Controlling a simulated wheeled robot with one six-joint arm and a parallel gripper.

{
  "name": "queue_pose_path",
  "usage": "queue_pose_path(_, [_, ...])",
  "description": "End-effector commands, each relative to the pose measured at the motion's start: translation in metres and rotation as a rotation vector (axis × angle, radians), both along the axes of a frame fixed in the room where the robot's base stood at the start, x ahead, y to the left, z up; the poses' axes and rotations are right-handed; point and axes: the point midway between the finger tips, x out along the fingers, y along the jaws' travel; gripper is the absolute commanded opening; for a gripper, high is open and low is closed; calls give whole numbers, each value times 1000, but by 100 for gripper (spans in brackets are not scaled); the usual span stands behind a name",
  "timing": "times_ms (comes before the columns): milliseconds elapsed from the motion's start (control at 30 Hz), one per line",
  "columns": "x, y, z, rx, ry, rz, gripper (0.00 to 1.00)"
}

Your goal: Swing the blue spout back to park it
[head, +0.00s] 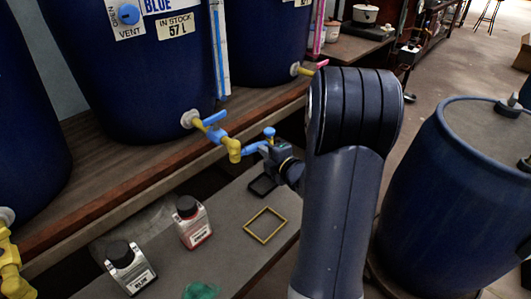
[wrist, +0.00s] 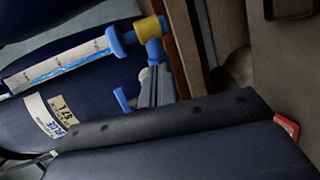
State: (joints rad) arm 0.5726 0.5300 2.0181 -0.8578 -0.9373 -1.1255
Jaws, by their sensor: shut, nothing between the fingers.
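The blue spout (head: 254,147) reaches to the right from the mouth of the yellow tap (head: 234,151) on the blue vat (head: 125,70). An upright blue knob (head: 269,132) stands near its outer end. In the wrist view the blue spout (wrist: 155,52) begins at the yellow tap end (wrist: 149,28), and the knob (wrist: 122,97) shows lower down. My gripper (head: 266,149) is shut and empty right at the spout's outer part. Its grey fingers (wrist: 155,76) overlap the spout in the wrist view; I cannot tell whether they touch it. The tap has a blue lever (head: 214,118).
On the lower bench are a yellow square frame (head: 265,225), a dark square tray (head: 263,186), a red-filled bottle (head: 194,222) and a bottle labelled BLUE (head: 129,267). The vat shelf edge (head: 130,178) runs behind. A blue drum (head: 455,200) stands at the right.

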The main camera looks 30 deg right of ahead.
Motion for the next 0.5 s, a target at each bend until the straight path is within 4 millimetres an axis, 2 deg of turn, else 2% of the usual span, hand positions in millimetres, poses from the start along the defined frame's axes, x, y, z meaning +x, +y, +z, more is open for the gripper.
queue_pose_path(300, [1,0,0,-1,-1,0,0])
queue_pose_path(500, [13,-4,-3,-3,-3,3,0])
